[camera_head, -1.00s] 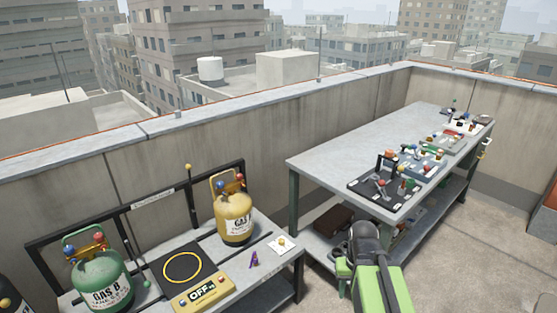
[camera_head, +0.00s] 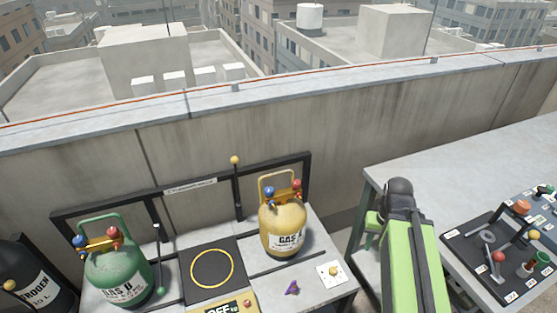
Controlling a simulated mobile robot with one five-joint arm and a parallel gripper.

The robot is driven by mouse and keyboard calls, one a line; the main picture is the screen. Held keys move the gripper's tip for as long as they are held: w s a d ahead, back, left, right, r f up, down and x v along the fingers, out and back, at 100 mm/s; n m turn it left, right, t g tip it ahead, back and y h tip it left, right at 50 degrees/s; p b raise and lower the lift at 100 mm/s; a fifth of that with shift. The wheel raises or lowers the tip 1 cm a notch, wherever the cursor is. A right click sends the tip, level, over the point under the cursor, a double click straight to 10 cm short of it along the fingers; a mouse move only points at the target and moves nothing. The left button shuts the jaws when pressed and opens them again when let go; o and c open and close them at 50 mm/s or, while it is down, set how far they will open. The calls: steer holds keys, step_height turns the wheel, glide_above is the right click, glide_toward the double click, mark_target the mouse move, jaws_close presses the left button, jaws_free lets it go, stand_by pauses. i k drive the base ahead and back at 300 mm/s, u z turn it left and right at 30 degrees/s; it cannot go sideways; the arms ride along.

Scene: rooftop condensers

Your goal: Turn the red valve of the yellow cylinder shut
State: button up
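The yellow cylinder (camera_head: 283,228), marked GAS, stands upright at the right part of the low grey bench. Its red valve (camera_head: 297,184) is on top at the right, beside a blue valve (camera_head: 269,191), under a yellow handle frame. My green and black arm reaches up from the bottom, right of the cylinder. Its dark end, my gripper (camera_head: 398,190), is apart from the cylinder and the valve. Its fingers cannot be made out, so I cannot tell whether it is open or shut.
A green cylinder (camera_head: 117,274) with red and blue valves stands on the left of the bench (camera_head: 325,290). A scale (camera_head: 212,268) with a yellow ring lies between the cylinders. A purple clip (camera_head: 292,287) and white plate (camera_head: 331,272) lie in front. A larger table (camera_head: 455,165) is at right.

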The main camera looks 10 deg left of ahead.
mark_target(296, 183)
steer(key=u, duration=0.25)
steer(key=i, duration=0.7)
steer(key=u, duration=0.45)
steer(key=k, duration=0.7)
steer(key=u, duration=0.2)
steer(key=i, duration=0.7)
steer(key=z, duration=0.1)
